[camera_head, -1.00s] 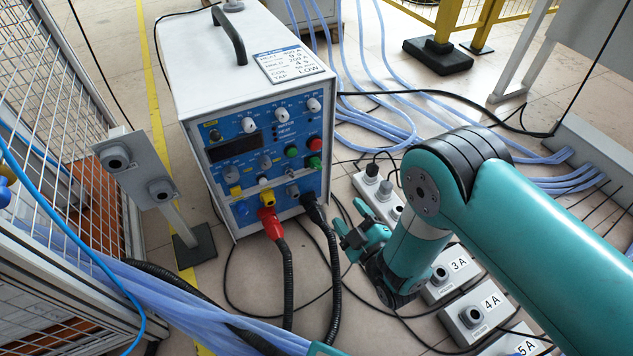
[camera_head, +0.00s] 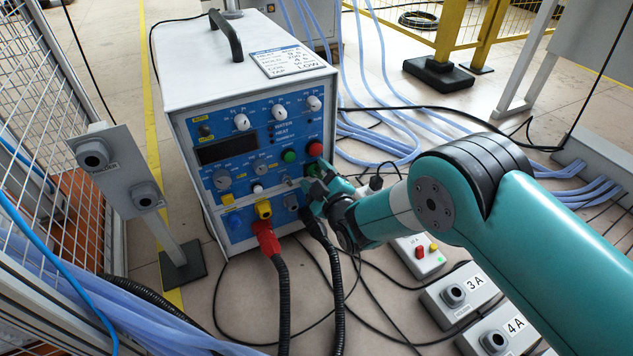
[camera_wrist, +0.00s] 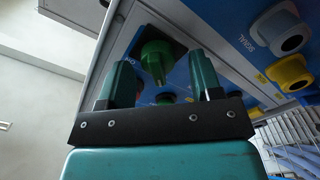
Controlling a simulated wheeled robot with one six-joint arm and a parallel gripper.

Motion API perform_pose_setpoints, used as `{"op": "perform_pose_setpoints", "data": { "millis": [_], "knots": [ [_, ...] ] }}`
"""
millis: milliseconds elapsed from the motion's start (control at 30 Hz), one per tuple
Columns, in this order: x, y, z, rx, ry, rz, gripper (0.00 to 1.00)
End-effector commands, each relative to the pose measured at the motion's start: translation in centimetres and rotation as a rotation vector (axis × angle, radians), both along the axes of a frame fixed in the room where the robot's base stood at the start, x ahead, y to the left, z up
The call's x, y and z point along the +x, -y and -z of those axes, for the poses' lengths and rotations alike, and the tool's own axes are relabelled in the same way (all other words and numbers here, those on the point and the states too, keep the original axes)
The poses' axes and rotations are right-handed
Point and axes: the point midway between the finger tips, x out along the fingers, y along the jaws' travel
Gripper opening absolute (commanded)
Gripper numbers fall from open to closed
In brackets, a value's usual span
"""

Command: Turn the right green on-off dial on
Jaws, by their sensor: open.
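The right green dial (camera_head: 312,169) is on the blue front panel of the white heater box (camera_head: 262,130), below a red button (camera_head: 315,149). My gripper (camera_head: 315,183) is at the panel's right side and partly covers the dial in the head view. In the wrist view the green dial (camera_wrist: 157,58) appears between the two fingers of my open gripper (camera_wrist: 160,64), with a gap on each side. No contact shows. An "ON" label is beside the dial. How far the fingertips are from the panel is hard to tell.
Another green knob (camera_head: 289,156) sits left of the red button. A grey post box (camera_head: 120,172) stands left. Labelled boxes (camera_head: 461,291) lie on the floor at right.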

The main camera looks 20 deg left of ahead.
Motion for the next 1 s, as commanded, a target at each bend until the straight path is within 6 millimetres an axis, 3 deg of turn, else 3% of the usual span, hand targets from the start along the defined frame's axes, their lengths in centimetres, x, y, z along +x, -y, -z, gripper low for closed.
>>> {"op": "perform_pose_setpoints", "data": {
  "millis": [367, 567, 1000],
  "knots": [
    [0.45, -0.51, -0.09, 0.0, 0.0, 0.0, 0.59],
    [0.43, -0.5, -0.06, 0.0, 0.0, 0.0, 0.13],
    [0.42, -0.45, -0.11, 0.05, -0.06, 0.0, 0.12]
  ]
}}
